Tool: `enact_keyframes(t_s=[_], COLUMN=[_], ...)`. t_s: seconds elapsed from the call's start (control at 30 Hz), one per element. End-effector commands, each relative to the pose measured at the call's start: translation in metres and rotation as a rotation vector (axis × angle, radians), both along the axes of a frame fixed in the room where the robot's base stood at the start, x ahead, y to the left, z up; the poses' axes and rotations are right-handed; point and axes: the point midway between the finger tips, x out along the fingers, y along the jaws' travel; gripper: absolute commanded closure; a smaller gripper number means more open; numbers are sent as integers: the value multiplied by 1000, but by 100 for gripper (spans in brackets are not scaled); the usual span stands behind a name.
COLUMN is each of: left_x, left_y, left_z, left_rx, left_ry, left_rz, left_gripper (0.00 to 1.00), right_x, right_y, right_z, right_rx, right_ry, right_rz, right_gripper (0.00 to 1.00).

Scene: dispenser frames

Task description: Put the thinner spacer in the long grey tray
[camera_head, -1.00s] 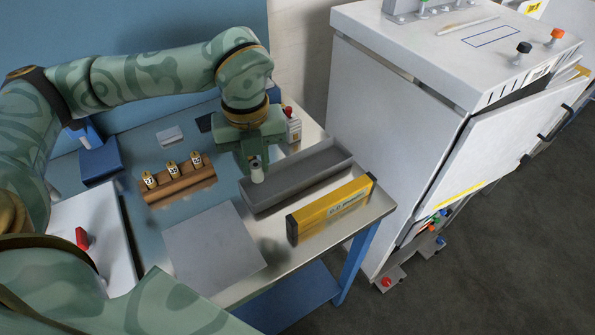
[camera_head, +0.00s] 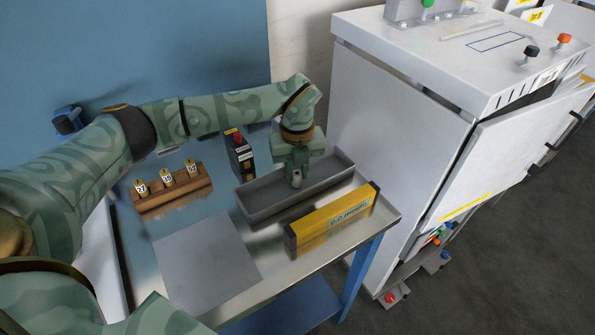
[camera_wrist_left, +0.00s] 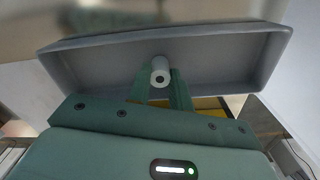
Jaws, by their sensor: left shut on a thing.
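The long grey tray (camera_head: 262,207) lies on the right part of the metal table, behind the yellow level. My left gripper (camera_head: 296,178) is over the tray's right half, pointing down. It is shut on a small pale cylindrical spacer (camera_head: 296,183). In the left wrist view the spacer (camera_wrist_left: 160,77) shows end-on between the fingers, with a dark hole in its end, and the grey tray (camera_wrist_left: 85,66) spreads behind it. I cannot tell whether the spacer touches the tray floor. No second spacer is visible to compare thickness. My right gripper is not in view.
A yellow level (camera_head: 335,218) stands along the table's front right edge. A wooden block (camera_head: 175,200) with several numbered brass pieces is at the left. A dark box with a red top (camera_head: 239,155) stands behind the tray. A flat grey sheet (camera_head: 205,262) lies in front. A white cabinet (camera_head: 395,130) rises to the right.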

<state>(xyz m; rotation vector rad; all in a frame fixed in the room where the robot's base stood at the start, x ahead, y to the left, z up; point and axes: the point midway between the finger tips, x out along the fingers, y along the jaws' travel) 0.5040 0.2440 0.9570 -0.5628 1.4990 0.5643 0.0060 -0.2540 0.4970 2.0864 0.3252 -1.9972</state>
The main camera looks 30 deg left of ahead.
Motion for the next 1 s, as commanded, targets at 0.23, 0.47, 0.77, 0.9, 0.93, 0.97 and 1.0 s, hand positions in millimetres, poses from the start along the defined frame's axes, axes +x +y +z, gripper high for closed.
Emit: enact_keyframes(t_s=[0.23, 0.47, 0.77, 0.9, 0.93, 0.97, 1.0], left_x=[0, 0, 0, 1, 1, 1, 2], left_y=[0, 0, 0, 0, 1, 1, 1], left_z=[-1, -4, 1, 23, 31, 38, 49], left_rx=[-1, 0, 0, 0, 0, 0, 0], left_ry=[-2, -1, -3, -6, -7, -7, -9], left_rz=[1, 1, 1, 1, 1, 2, 1], left_gripper=[100, 58, 58, 58, 58, 58, 58], right_x=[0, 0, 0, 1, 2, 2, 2], right_y=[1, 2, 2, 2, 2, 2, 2], right_z=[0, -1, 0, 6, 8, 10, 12], right_rx=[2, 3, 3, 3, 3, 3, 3], right_ry=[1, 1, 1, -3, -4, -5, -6], right_rz=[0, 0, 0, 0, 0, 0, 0], right_gripper=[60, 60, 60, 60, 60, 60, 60])
